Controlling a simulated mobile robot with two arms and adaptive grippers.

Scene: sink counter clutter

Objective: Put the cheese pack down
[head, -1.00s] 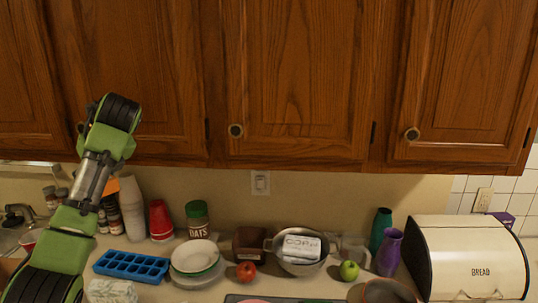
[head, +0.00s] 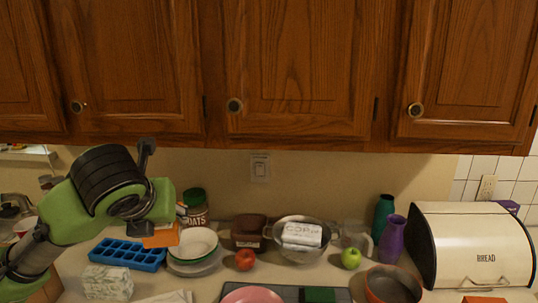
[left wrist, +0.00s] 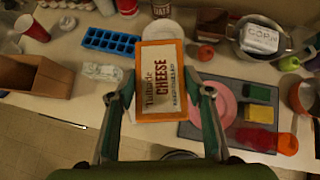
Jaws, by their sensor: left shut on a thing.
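The cheese pack is an orange-edged box with a white label reading "CHEESE" in the left wrist view (left wrist: 160,62). My left gripper (left wrist: 160,92) is shut on it, with one finger along each side. The pack is held above the counter (left wrist: 105,115). In the head view the pack (head: 161,237) shows as an orange patch under my left gripper (head: 160,221), near the blue ice tray and the plates. The wrist and gripper hide part of it there. My right gripper is not in view.
A blue ice tray (head: 127,254), stacked plates (head: 198,242), a wrapped white pack (head: 107,282), a red apple (head: 245,259) and a colander (head: 297,256) crowd the counter. A dark mat (left wrist: 200,131) holds a pink plate (left wrist: 222,92). Bare counter shows in front of the ice tray.

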